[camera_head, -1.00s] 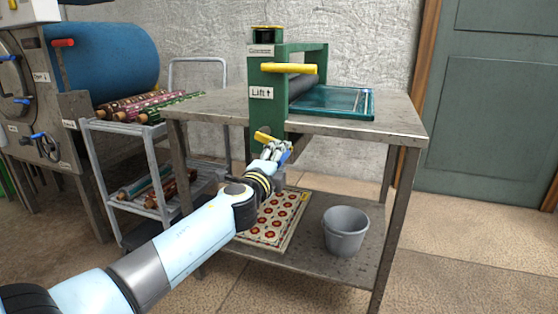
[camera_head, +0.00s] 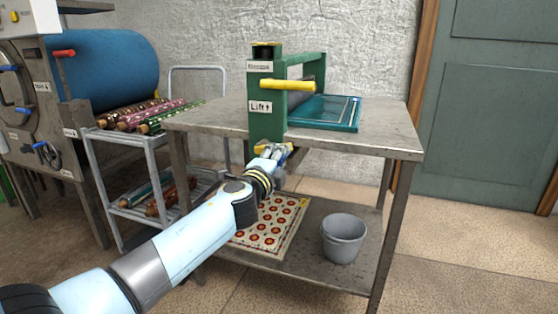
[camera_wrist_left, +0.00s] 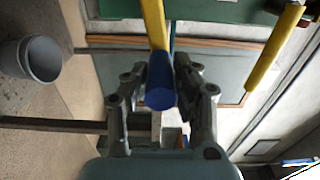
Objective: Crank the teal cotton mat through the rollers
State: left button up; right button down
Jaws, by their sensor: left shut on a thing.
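The wringer (camera_head: 267,125) is a green frame on the metal table, with a yellow lever (camera_head: 288,86) and a "Lift" label. Its dark roller (camera_head: 301,97) is partly hidden. A teal flat piece (camera_head: 325,112) lies behind it on the right; I cannot tell mat from tray. My left gripper (camera_head: 276,153) is at the frame's lower front, below the tabletop. In the left wrist view the gripper (camera_wrist_left: 160,88) is shut around the crank's blue grip (camera_wrist_left: 160,80), at the end of its yellow arm (camera_wrist_left: 154,25). My right gripper is not in view.
A grey bucket (camera_head: 344,237) and a patterned mat (camera_head: 272,225) rest on the lower shelf. A trolley (camera_head: 130,215) with rolled rugs stands left, beside a machine with a blue drum (camera_head: 112,62). The tabletop's right side (camera_head: 385,135) is clear.

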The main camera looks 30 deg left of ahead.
pick_arm(q)
jog(key=shift+a+r, duration=0.1)
jog(key=shift+r, duration=0.05)
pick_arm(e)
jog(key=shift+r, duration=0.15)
